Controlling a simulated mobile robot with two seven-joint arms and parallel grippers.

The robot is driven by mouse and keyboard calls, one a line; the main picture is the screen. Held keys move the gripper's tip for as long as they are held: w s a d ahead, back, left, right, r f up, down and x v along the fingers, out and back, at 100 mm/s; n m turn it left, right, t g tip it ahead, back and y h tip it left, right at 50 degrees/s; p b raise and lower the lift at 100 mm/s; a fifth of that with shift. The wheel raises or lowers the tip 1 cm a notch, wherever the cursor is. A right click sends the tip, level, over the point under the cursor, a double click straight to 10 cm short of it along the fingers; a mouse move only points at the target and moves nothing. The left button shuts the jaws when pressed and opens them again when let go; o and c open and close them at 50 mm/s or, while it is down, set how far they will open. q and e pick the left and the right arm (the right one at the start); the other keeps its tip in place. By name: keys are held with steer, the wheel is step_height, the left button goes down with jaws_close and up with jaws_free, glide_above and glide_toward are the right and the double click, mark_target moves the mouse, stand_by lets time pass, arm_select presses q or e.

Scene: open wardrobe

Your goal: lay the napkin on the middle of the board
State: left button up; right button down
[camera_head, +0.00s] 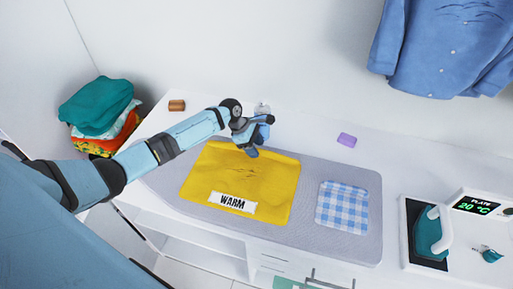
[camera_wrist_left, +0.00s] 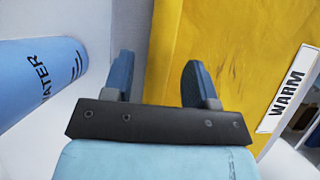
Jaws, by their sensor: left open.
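The blue-and-white checked napkin (camera_head: 342,207) lies flat on the right part of the grey padded board (camera_head: 335,246). A yellow cloth (camera_head: 235,179) with a "WARM" label lies spread over the left and middle of the board. My left gripper (camera_head: 261,137) is over the yellow cloth's far edge, open and empty. In the left wrist view its two fingers (camera_wrist_left: 160,82) stand apart, with the yellow cloth (camera_wrist_left: 215,40) behind and to the right. I cannot tell whether the fingers touch the cloth. My right gripper is not in view.
A blue "WATER" bottle (camera_wrist_left: 40,78) is close to my left gripper, mostly hidden in the head view. A purple block (camera_head: 347,140) and a brown block (camera_head: 177,105) lie behind the board. A teal iron (camera_head: 431,235) stands at right. Folded clothes (camera_head: 100,110) are stacked at left.

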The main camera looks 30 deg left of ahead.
arm_select(q)
steer(key=v, duration=1.1)
steer(key=shift+s, duration=0.1)
